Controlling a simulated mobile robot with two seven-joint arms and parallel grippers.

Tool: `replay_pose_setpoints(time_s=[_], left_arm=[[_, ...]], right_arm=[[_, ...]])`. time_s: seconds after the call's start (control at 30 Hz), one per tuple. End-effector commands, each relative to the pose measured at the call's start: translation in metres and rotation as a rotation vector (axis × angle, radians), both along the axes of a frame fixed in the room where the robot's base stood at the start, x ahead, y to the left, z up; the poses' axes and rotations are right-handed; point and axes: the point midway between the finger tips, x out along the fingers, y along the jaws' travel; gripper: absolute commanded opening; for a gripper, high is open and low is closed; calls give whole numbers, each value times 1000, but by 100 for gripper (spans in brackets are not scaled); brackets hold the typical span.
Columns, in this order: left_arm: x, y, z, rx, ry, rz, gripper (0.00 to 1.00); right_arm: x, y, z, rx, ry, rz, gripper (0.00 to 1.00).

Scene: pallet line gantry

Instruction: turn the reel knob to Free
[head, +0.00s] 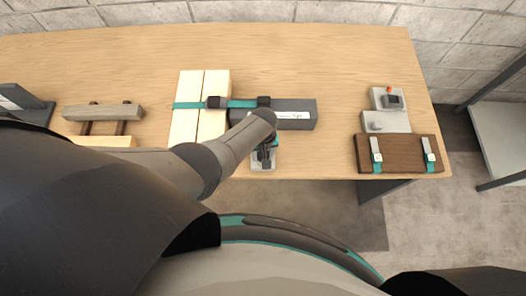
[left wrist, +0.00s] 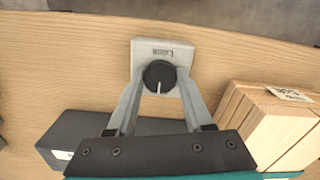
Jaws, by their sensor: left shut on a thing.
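The reel knob (left wrist: 159,75) is a round black knob with a white pointer line. It sits on a pale grey plate (left wrist: 178,48) at the table's front edge, and the plate also shows in the head view (head: 262,167). In the left wrist view the pointer line points down, toward my gripper, away from a small label on the plate that I cannot read surely. My left gripper (left wrist: 160,84) is shut on the knob, one finger on each side. In the head view my arm and gripper hide most of the knob. My right gripper is not in view.
A dark grey block (head: 297,116) with a white label lies behind the plate. Pale boards (head: 187,130) with a teal strap are left of it. A brown board with teal clips (head: 398,165) and a grey fixture (head: 384,122) stand right. The table between is clear.

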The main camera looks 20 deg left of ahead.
Motion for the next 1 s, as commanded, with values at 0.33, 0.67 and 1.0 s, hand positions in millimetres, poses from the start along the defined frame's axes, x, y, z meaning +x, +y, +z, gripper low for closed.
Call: replay_pose_setpoints(time_s=[0.33, 0.67, 1.0], left_arm=[[1, 0, 0, 0, -1, 12, 0], [1, 0, 0, 0, -1, 10, 78], [0, 0, 3, 0, -1, 9, 82]], right_arm=[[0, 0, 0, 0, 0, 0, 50], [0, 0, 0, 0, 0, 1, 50], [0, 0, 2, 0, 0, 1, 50]])
